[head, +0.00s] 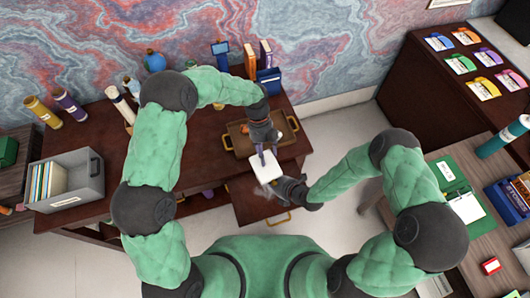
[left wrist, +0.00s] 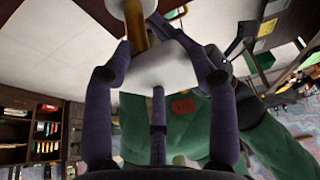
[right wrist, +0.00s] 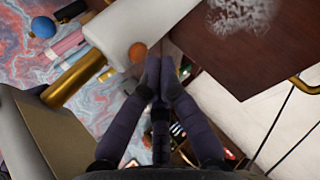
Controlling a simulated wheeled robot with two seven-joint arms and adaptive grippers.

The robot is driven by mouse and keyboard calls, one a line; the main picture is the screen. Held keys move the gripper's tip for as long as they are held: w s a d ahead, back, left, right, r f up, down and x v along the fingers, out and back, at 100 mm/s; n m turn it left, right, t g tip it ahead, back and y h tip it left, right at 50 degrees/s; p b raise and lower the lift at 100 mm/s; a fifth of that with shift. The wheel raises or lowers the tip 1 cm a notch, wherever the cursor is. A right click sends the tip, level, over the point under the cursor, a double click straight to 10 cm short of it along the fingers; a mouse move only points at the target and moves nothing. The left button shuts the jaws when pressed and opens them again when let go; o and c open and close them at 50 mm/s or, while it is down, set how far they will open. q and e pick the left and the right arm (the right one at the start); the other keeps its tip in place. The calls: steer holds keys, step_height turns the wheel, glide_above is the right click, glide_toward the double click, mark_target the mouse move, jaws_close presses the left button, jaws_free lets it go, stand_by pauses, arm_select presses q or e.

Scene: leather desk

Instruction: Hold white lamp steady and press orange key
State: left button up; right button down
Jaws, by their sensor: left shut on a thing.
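The white lamp shows in the head view as a pale square part (head: 266,167) over the desk's front edge. My left gripper (head: 264,150) is shut on the lamp from above. In the left wrist view its fingers close around a white lamp part (left wrist: 160,72), with a gold stem (left wrist: 137,25) beyond it. The orange key (right wrist: 137,52) is a small round spot by the edge of the lamp's white part (right wrist: 145,22) in the right wrist view. My right gripper (right wrist: 163,65) has its fingers together, tips close beside the key; I cannot tell whether they touch it.
A brown tray with gold handles (head: 238,145) lies on the desk behind the lamp. A drawer (head: 248,208) with a pale speckled patch stands out below. A grey file box (head: 85,183) is at the left. A side desk with green clipboard (head: 447,172) is at the right.

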steer(key=shift+w+a+r, duration=0.15)
steer(key=shift+w, duration=0.4)
steer(key=shift+w+a+r, duration=0.1)
steer(key=shift+w, duration=0.4)
stand_by(0.5)
steer(key=shift+s, duration=0.1)
steer(key=shift+s+d+f, duration=0.1)
steer(key=shift+s+d, duration=0.15)
steer(key=shift+s, duration=0.3)
steer(key=shift+s+d, duration=0.25)
steer(key=shift+s, duration=0.3)
steer(key=s+d, duration=0.2)
steer(key=s, duration=0.4)
steer(key=shift+d+f, duration=0.25)
stand_by(1.3)
